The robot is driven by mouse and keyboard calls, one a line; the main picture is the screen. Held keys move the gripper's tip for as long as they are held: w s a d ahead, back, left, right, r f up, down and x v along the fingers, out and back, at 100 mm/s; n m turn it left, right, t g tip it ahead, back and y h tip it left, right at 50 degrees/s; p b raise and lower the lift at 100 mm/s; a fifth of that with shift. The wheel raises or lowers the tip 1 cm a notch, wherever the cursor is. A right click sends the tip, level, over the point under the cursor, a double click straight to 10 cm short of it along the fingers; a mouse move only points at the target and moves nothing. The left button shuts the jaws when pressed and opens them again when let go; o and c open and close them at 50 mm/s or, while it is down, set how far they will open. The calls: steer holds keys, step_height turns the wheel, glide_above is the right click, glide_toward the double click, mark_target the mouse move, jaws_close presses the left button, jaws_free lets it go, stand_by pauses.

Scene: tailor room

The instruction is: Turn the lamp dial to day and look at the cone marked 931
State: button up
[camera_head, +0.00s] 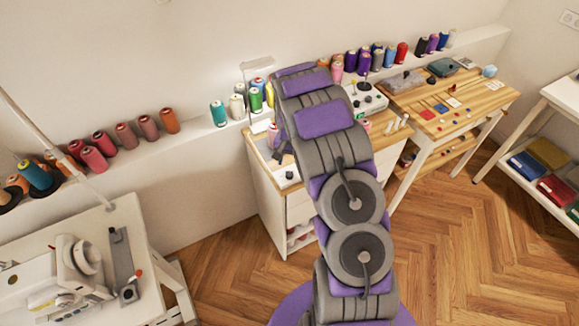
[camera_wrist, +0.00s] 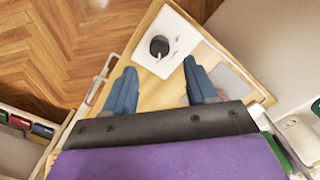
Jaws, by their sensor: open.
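The lamp dial is a black round knob (camera_wrist: 159,46) on a white box (camera_wrist: 178,30), which sits on a wooden cabinet top. In the head view the knob (camera_head: 289,175) shows small near the cabinet's front left corner. My gripper (camera_wrist: 159,68) is open and empty, its two blue fingers spread; the knob lies just beyond and between the fingertips in the wrist view, apart from both. The dial's markings are not legible. A white lamp (camera_head: 257,63) stands behind my arm. Several thread cones, including a teal cone (camera_head: 218,113), line the ledge; no number 931 is readable.
My arm hides part of the cabinet (camera_head: 270,200) and ledge. A white box with a joystick (camera_head: 366,100) stands to its right. A wooden worktable (camera_head: 480,95) holds small items further right. A sewing machine table (camera_head: 130,215) is at left. The front floor is open.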

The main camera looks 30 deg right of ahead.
mark_target(290, 173)
step_height(290, 173, up, 11)
steer(key=p, duration=0.1)
stand_by(0.6)
steer(key=s+a+r+n, duration=0.2)
steer(key=s+a+r, duration=0.3)
steer(key=s+r, duration=0.3)
steer(key=s+a+r+n, duration=0.1)
steer(key=s+a+r, duration=0.45)
steer(key=s, duration=0.35)
steer(key=s+a+r+n+g, duration=0.1)
steer(key=s+a+n, duration=0.1)
steer(key=s, duration=0.9)
steer(key=s+a+r+n+b, duration=0.1)
steer(key=s+a+n, duration=0.2)
steer(key=s, duration=0.9)
steer(key=shift+s+a+g, duration=0.3)
steer(key=shift+a+g, duration=0.1)
steer(key=shift+a, duration=0.2)
steer(key=shift+r, duration=0.1)
stand_by(1.1)
